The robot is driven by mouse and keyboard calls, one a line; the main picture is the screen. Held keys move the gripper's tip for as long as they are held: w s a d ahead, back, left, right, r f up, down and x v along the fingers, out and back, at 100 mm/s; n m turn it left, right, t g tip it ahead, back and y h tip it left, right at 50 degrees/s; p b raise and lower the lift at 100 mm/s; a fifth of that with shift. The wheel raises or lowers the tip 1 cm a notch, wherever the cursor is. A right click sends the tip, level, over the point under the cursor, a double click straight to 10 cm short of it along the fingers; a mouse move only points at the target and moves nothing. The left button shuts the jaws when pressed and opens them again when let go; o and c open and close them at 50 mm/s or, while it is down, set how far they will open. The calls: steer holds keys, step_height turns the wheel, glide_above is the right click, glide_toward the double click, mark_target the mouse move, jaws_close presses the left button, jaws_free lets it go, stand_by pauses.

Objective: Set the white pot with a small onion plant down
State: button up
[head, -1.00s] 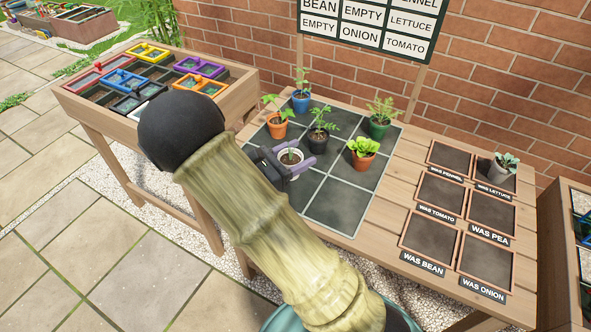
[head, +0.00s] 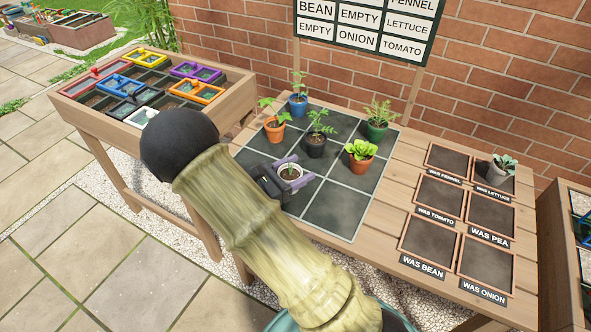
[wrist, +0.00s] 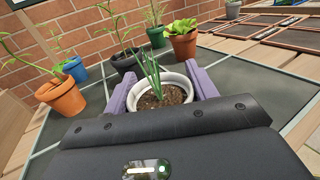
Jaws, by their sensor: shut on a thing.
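The white pot with a small onion plant (head: 290,174) is between the purple fingers of my gripper (head: 291,170), which is shut on it. In the wrist view, the white pot (wrist: 160,90) stands upright with thin green leaves and brown soil, a finger on each side.
On the mat, an orange pot (head: 275,133), a black pot (head: 316,147), a terracotta pot (head: 359,164), a blue pot (head: 298,109) and a green pot (head: 377,132) stand beyond my gripper. A grey pot (head: 497,174) stands at the right in a labelled square. The mat's near right is clear.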

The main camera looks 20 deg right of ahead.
steer(key=o, duration=1)
steer(key=shift+f, duration=0.1)
steer(key=shift+o, duration=0.2)
steer(key=v, duration=1.2)
steer(key=shift+p, duration=0.4)
